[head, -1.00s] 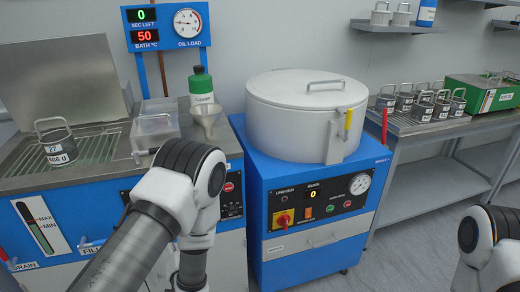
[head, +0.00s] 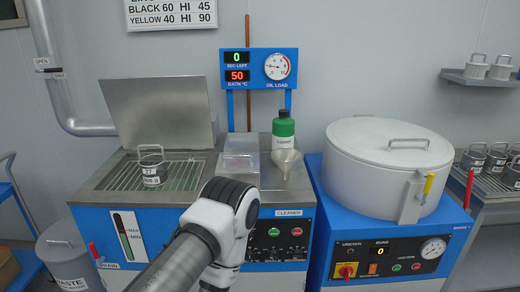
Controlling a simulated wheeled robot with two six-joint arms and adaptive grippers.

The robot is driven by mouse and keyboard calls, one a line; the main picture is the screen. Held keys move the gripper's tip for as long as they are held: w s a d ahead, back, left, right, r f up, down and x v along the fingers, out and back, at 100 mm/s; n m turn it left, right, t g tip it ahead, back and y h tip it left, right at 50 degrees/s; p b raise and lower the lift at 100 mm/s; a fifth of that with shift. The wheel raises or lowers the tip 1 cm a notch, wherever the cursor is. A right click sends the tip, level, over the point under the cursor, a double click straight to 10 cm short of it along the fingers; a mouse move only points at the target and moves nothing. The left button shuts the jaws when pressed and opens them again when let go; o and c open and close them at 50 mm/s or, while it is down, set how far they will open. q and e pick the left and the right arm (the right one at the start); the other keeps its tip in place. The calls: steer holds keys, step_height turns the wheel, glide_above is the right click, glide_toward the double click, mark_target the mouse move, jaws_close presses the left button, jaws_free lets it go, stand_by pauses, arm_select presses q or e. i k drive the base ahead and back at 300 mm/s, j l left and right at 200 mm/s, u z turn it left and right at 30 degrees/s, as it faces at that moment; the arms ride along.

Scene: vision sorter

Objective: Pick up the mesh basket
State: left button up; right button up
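A small grey basket (head: 151,173) with an upright loop handle and a white label reading 27 stands on the grate of the left machine. Its weave is too small to make out clearly, but it looks like the mesh basket. My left arm reaches in from the bottom in front of the machine, its elbow bent downward to the right of the basket and nearer to me. My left gripper is below the picture. My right arm and gripper are out of the picture.
The grate (head: 184,174) has bare room around the basket, with a raised lid (head: 160,112) behind. A clear box (head: 239,165), a funnel (head: 286,160) and a green bottle (head: 283,130) stand to its right. A white drum (head: 370,170) stands farther right.

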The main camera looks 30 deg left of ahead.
mark_target(154, 168)
steer(key=u, duration=1.1)
